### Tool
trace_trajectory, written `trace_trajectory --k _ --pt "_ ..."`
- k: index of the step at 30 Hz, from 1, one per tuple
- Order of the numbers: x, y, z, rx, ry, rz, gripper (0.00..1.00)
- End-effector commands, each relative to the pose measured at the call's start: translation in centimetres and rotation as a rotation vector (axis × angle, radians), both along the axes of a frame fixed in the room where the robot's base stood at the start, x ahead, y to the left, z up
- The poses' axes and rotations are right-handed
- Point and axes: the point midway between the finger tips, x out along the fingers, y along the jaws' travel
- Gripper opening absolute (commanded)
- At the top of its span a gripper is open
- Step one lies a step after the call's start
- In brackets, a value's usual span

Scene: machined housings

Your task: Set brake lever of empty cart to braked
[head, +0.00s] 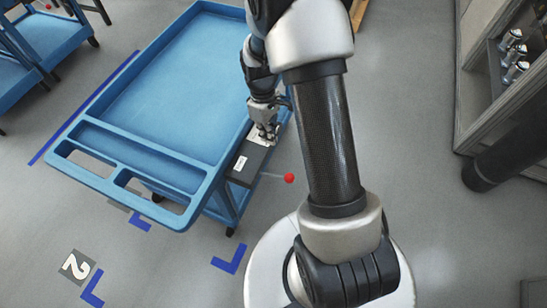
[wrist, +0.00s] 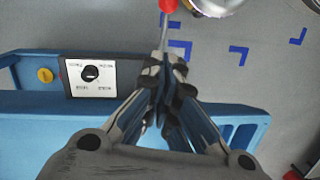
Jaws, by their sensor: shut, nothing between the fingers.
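The empty blue cart (head: 165,85) stands in front of me with a bare tray. Its brake lever is a thin rod with a red ball knob (head: 289,178), sticking out sideways from a dark box (head: 247,163) on the cart's near right side. In the wrist view the red knob (wrist: 168,5) is at the top edge and the rod runs down toward my fingertips. My gripper (head: 265,138) is shut and empty beside the cart's rim, above the box. In the wrist view my gripper (wrist: 163,75) hides the rod's base; I cannot tell whether it touches.
A labelled plate with a black dial (wrist: 90,74) and a yellow button (wrist: 45,75) sit on the cart's side. Another blue cart (head: 45,40) stands at upper left. A shelf (head: 490,85) with metal parts and a dark cylinder (head: 515,150) are at right. Floor near the knob is clear.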

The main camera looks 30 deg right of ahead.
Motion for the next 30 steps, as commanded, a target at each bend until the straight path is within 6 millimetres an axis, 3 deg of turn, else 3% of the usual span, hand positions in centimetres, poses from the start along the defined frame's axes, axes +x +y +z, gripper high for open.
trace_trajectory --k 4,17,23,30 --pt "-0.1 -0.3 -1.1 0.005 0.014 0.012 0.00" --pt "-0.2 -0.2 -1.6 0.007 0.016 0.014 0.00" --pt "-0.7 -0.2 -4.6 0.007 0.019 0.014 0.00" --pt "-1.7 -0.2 -9.8 0.007 0.020 0.014 0.00"
